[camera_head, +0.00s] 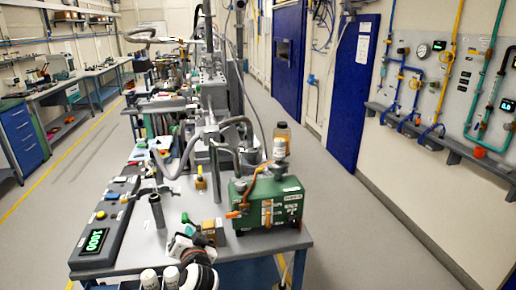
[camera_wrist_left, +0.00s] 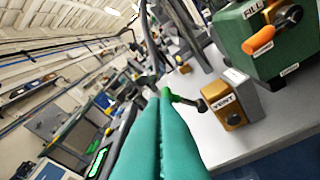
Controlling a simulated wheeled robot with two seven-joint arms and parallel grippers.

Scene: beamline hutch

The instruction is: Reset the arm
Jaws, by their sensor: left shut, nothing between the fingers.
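My left gripper (camera_head: 186,218) is low in the head view, over the near part of the bench. In the left wrist view its two teal fingers (camera_wrist_left: 160,98) lie together, shut, with nothing between them. Its white and black wrist parts show below it. A small brass block marked VENT (camera_head: 209,228) stands just to the right of the gripper; it also shows in the left wrist view (camera_wrist_left: 236,118). A green box (camera_head: 262,212) with an orange handle stands farther right, marked FILL in the left wrist view (camera_wrist_left: 262,60). My right gripper is not in view.
Tall equipment and hoses stand behind. Open floor (camera_head: 345,235) lies to the right, below a wall gas panel (camera_head: 445,75).

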